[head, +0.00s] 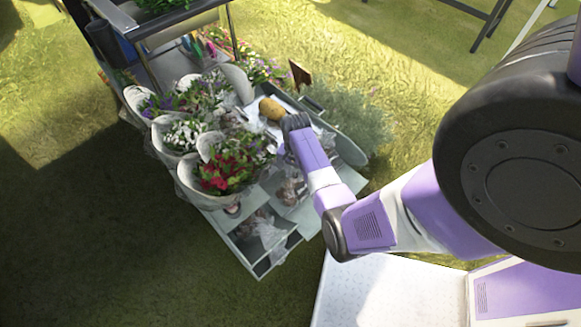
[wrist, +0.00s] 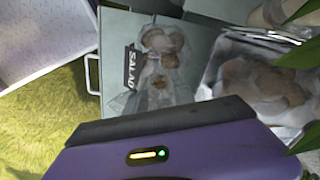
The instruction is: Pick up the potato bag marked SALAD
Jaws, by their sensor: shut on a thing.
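My gripper (head: 294,122) is over the far part of the display stand, and its purple body fills the bottom of the wrist view. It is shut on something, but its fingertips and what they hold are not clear. A yellow-brown item (head: 270,108) is right by its tip in the head view; I cannot tell whether they touch. The clear potato bag marked SALAD (wrist: 160,62) lies on a grey-green panel in the wrist view, with a dark tag (wrist: 130,68). It is beyond the gripper's body, apart from it.
Another clear potato bag (wrist: 258,88) lies to the right in the wrist view. Wrapped bouquets (head: 222,170) crowd the stand's left side. A bushy grey-green plant (head: 350,125) stands to the right. Leaves (wrist: 303,50) edge into the wrist view. Grass (head: 90,240) lies open at left.

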